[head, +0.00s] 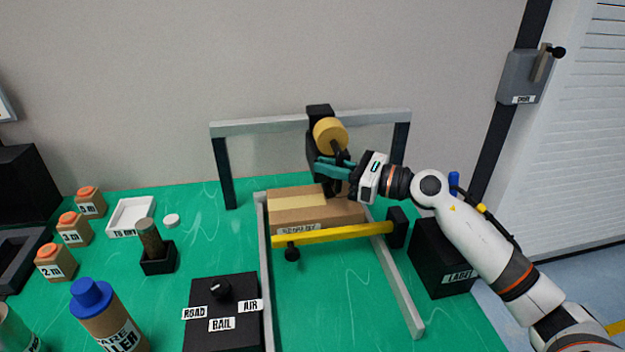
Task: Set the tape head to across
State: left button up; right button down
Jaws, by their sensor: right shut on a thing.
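The tape head (318,150) is a black unit with a round yellow tape roll (330,133), mounted on the grey gantry frame (270,123) above the conveyor. My right gripper (325,168) reaches in from the right, its teal fingers at the tape head just below the roll. It is shut on part of the tape head; the fingers hide the exact grip. A brown carton (290,213) with a paler tape strip lies under the head, between the side rails. My left gripper is out of view.
A yellow bar (335,234) crosses in front of the carton. A black selector box (222,310) labelled ROAD, RAIL and AIR stands front left. A black LABEL box (443,262) stands right of the rails. Bottles and small blocks fill the left side.

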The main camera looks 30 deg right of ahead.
jog(key=shift+s+d, duration=0.15)
jog(key=shift+d, duration=0.3)
jog(key=c, duration=1.7)
grip_release()
